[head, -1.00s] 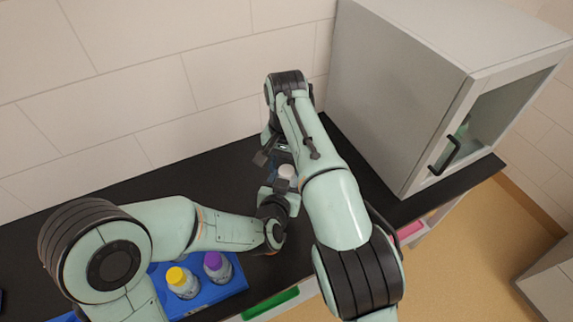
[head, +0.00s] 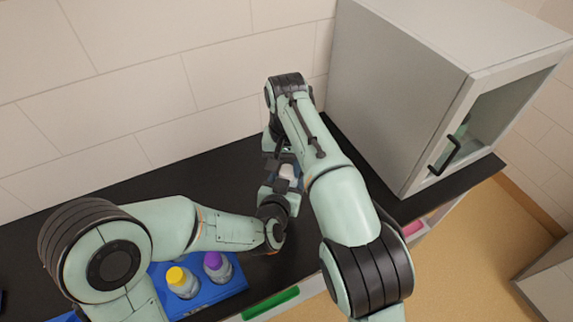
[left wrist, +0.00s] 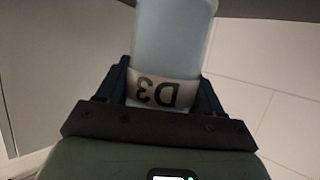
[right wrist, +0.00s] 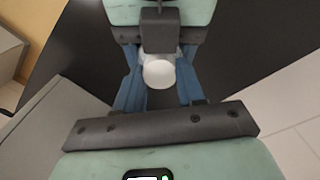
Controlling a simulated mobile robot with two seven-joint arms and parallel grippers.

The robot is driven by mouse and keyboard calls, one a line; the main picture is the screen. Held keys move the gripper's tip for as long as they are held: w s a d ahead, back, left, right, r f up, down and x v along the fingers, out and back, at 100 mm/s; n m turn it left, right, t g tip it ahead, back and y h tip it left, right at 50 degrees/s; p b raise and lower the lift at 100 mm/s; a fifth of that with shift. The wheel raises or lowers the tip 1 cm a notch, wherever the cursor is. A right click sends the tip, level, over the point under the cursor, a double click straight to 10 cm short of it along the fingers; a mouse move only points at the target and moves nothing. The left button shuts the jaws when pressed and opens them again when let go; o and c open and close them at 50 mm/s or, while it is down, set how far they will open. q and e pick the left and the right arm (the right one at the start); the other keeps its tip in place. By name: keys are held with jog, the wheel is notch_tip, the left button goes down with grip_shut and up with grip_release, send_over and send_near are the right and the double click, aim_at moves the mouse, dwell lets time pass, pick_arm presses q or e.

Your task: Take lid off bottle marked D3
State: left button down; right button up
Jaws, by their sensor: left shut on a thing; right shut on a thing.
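The bottle marked D3 (left wrist: 170,35) is pale and translucent, with a white label that reads upside down in the left wrist view. My left gripper (left wrist: 163,82) is shut on it around the label and holds it above the counter. The bottle's white lid (right wrist: 159,73) shows in the right wrist view between the fingers of my right gripper (right wrist: 160,88), which is shut on it. In the head view the lid (head: 287,171) is small and partly hidden by my right arm. The lid appears to be still on the bottle; the join is hidden.
A blue tray (head: 235,283) at the front left holds a yellow-lidded bottle (head: 182,282) and a purple-lidded bottle (head: 217,267), close to my left arm. A grey cabinet (head: 400,90) stands to the right. The dark counter (head: 90,195) is clear at the back left.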

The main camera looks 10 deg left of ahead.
jog(key=o, duration=1.2)
jog(key=shift+c, duration=0.2)
notch_tip(320, 180, up, 4)
jog(key=shift+r, duration=0.2)
jog(key=shift+c, duration=0.2)
jog(key=shift+w+r+m, duration=0.1)
jog(key=shift+r+m, duration=0.7)
jog(key=shift+r, duration=0.45)
jog(key=shift+r+m, duration=0.45)
jog(key=shift+m, duration=0.05)
jog(key=shift+f, duration=3.9)
jog(key=shift+c, duration=0.3)
